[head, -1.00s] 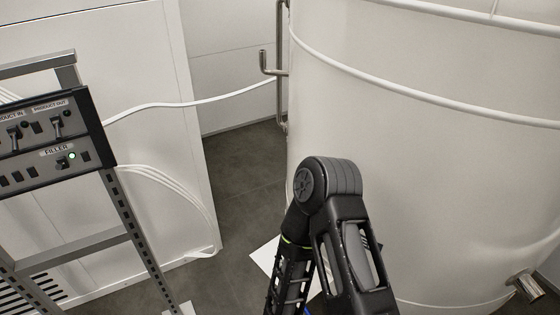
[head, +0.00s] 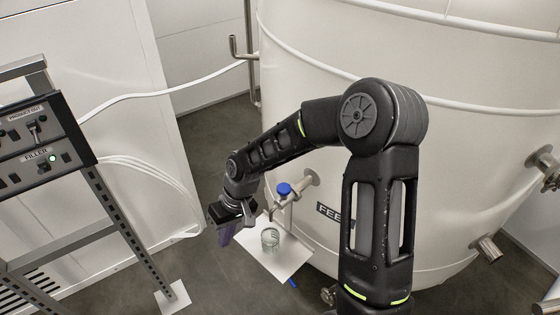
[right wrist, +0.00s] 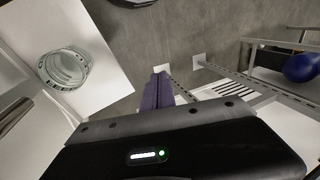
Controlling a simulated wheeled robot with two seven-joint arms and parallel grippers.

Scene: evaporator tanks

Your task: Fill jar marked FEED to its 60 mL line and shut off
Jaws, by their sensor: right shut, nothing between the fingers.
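A small clear glass jar (head: 270,238) stands on a white plate (head: 291,262) in front of the big tank. It also shows in the right wrist view (right wrist: 65,69). I see no clear liquid level in it, and its marks are too small to read. A metal tap with a blue knob (head: 284,189) juts from the tank above the jar, beside a partly hidden label reading "FEE" (head: 335,213). My right gripper (head: 225,233), with purple fingers, is left of the jar, apart from it. Its fingers are shut and empty in the right wrist view (right wrist: 158,90). My left gripper is out of view.
The white tank (head: 300,100) fills the right side. A metal rack with a control panel (head: 40,150) stands at the left, a green light lit near "FILLER". White hoses (head: 150,95) run between rack and tank. Grey floor (head: 215,265) is clear left of the plate.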

